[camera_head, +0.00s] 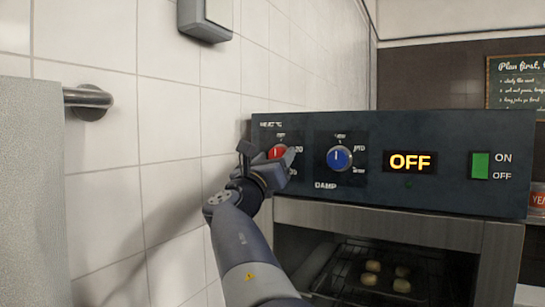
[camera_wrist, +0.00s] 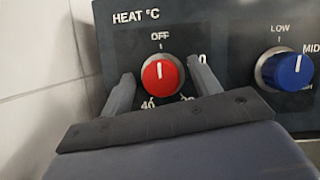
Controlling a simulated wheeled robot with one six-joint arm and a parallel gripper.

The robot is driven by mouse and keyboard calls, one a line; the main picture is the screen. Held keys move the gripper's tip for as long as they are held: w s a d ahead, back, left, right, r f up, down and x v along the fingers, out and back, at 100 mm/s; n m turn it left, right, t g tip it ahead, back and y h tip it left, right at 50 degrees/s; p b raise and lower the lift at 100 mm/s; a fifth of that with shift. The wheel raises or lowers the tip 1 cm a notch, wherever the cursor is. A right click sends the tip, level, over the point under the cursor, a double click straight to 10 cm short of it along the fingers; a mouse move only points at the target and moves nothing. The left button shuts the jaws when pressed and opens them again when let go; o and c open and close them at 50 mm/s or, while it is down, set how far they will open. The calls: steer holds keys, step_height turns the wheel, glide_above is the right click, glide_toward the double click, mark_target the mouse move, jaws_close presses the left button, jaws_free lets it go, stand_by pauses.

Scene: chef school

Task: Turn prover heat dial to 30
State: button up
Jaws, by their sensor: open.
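The red heat dial (camera_wrist: 162,75) sits on the dark prover panel under the label HEAT °C. Its white pointer line points up at OFF. A 40 mark shows at its lower left, and other numbers on its right are partly hidden by a finger. My gripper (camera_wrist: 163,84) is open, with one finger to the left and one to the right of the dial; contact cannot be told. In the head view my gripper (camera_head: 268,160) covers part of the red dial (camera_head: 277,153). The prover's display (camera_head: 410,161) reads OFF.
The blue damp dial (camera_head: 339,158) is right of the heat dial, with the green on/off switch (camera_head: 480,165) farther right. Below is the prover chamber with several dough balls on a rack. A tiled wall (camera_head: 105,190) stands close on the left.

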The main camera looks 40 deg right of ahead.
steer(key=c, duration=1)
steer(key=shift+f+m, duration=0.1)
steer(key=shift+m, duration=0.2)
